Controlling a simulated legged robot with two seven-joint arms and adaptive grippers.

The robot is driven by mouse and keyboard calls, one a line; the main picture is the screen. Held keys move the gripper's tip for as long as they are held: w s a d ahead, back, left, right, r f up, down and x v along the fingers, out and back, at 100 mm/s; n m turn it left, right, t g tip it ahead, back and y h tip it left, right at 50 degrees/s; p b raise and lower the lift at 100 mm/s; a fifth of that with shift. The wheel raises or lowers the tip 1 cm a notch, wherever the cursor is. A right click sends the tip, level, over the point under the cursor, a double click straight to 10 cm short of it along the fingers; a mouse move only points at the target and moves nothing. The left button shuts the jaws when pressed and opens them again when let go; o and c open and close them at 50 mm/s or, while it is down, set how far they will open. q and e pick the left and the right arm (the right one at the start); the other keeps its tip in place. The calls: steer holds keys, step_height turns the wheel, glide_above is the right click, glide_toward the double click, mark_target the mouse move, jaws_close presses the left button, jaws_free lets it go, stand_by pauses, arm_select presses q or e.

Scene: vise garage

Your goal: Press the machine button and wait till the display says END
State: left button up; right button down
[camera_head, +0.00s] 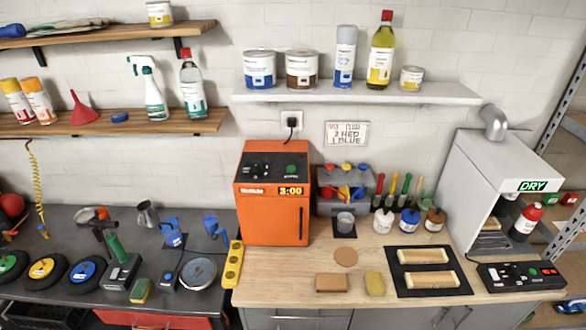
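An orange machine (272,215) stands upright on the workbench in the middle of the view. Its display (291,191) reads 3:00 in lit digits. A green button (291,170) and dark knobs sit on its black top panel. At the right is a grey machine (477,160) with a green-lit sign (533,186) that reads DRY. Neither of my grippers is in view.
A black tray (393,276) with two rollers, a brown block (331,282) and a yellow sponge (374,284) lie on the wooden worktop (270,287). A yellow power strip (233,265) lies left of the orange machine. Small paint pots (409,221) stand to its right.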

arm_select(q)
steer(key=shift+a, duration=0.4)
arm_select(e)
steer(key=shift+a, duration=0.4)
